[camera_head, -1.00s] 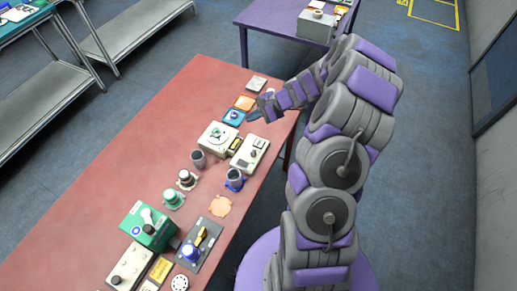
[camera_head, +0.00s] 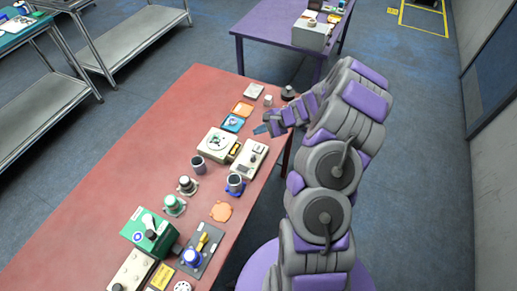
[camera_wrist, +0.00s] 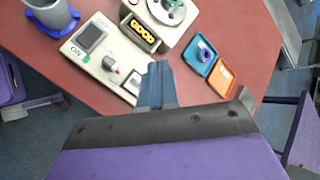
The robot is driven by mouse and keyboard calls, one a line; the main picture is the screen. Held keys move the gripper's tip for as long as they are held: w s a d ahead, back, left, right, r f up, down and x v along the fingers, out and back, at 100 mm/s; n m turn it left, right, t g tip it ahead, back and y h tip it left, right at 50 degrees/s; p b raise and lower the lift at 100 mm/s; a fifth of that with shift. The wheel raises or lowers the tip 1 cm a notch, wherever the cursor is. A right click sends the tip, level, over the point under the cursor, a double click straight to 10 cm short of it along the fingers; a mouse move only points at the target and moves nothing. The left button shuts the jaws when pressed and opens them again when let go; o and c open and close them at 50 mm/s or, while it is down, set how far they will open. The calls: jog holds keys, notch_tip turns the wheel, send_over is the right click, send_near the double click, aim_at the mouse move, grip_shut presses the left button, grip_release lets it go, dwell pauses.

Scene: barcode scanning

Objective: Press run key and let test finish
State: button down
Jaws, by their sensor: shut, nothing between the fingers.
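A beige control box (camera_head: 249,158) stands on the red table, below and slightly left of my gripper in the head view. Which of these is the run key I cannot tell. My gripper (camera_head: 261,130) is shut and empty. Its blue-grey fingertips in the wrist view (camera_wrist: 157,72) lie just right of the box's near end and partly cover the view there. Contact is not visible.
A round-topped beige instrument (camera_head: 217,143) with an amber display (camera_wrist: 143,35) adjoins the box. A grey cup (camera_head: 236,182) stands in a blue holder beside it. Blue (camera_head: 233,123) and orange (camera_head: 243,108) trays lie beyond. The table's left side (camera_head: 110,170) is clear.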

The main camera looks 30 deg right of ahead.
aim_at(261, 148)
jog(key=f+b, duration=0.1)
jog(key=f, duration=0.1)
jog(key=f+b, duration=0.2)
jog(key=f, duration=0.1)
jog(key=d+f+b, duration=0.1)
jog(key=f, duration=0.1)
jog(key=shift+f, duration=0.25)
jog(key=shift+a+f+b, duration=0.15)
jog(key=shift+b, duration=0.15)
jog(key=shift+a, duration=0.45)
jog(key=shift+d, duration=0.2)
jog(key=shift+d, duration=0.25)
jog(key=shift+a, duration=0.3)
jog(key=shift+d, duration=0.2)
